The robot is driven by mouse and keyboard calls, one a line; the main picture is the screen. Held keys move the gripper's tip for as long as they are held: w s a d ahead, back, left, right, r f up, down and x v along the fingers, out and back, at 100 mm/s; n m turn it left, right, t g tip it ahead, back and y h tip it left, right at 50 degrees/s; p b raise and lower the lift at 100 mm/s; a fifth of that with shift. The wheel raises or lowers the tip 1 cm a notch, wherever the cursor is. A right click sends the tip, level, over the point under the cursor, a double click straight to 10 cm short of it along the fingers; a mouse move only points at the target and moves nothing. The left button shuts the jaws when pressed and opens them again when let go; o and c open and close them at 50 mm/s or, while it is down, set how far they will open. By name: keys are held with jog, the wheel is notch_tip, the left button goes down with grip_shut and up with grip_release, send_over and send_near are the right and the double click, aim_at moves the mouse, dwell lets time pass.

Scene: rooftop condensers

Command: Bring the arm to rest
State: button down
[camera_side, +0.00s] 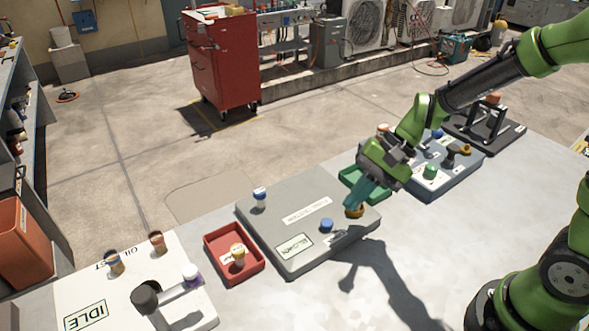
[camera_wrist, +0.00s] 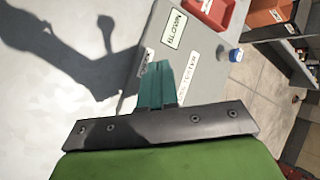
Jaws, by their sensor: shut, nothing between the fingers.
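My green arm reaches in from the right, and my gripper (camera_side: 352,203) points down over the right part of a grey flat box (camera_side: 290,235). Its teal fingers are shut together, with nothing held. A small orange-brown piece (camera_side: 355,212) is right at the fingertips in the side view; I cannot tell whether they touch it. In the wrist view the shut gripper (camera_wrist: 157,70) shows over the grey box (camera_wrist: 150,35), and the orange-brown piece is not visible there.
A blue knob (camera_side: 326,225) and a blue-and-white item (camera_side: 260,195) are on the grey box. A red tray (camera_side: 211,249) stands left, a green tray (camera_side: 349,178) behind my gripper, a blue-grey panel (camera_side: 462,172) right. A white board (camera_side: 75,280) is front left. The table's front middle is bare.

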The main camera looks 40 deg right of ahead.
jog(key=s+d+r+n+t+h, duration=0.2)
jog(key=s+d+r+n, duration=0.1)
jog(key=s+r, duration=0.2)
jog(key=s+d+r+n+t+h, duration=0.3)
jog(key=s+d+r, duration=0.1)
jog(key=r, duration=0.3)
jog(key=shift+s+d+r, duration=0.25)
jog(key=shift+s+r, duration=0.15)
jog(key=shift+s, duration=0.05)
